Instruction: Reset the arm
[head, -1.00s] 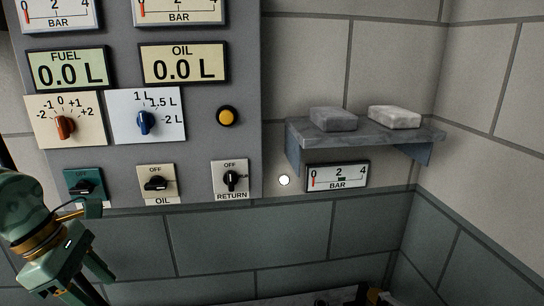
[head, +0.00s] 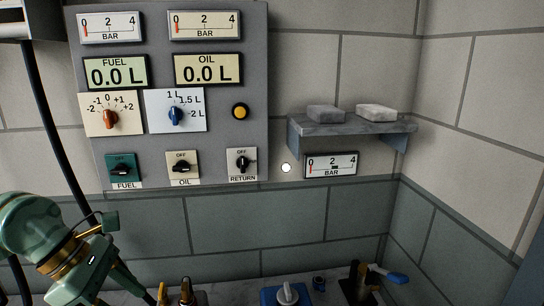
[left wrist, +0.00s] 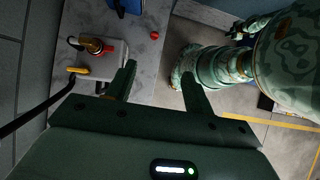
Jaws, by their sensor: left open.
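My left arm comes in at the lower left of the head view, and its gripper (head: 122,288) points down in front of the wall below the control panel (head: 225,135). In the left wrist view the left gripper (left wrist: 158,70) has its two fingers apart with nothing between them. Bench top and floor show behind the fingers. The fingertips are hard to make out in the head view. My right gripper is in neither current view.
A fuel switch (head: 122,168), oil switch (head: 183,167) and return switch (head: 242,163) line the panel's bottom. A shelf (head: 350,126) holds two blocks. Along the bottom lies a bench (left wrist: 152,45) with fittings, including a red-and-brass one (left wrist: 92,46). A black cable (left wrist: 35,113) runs at left.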

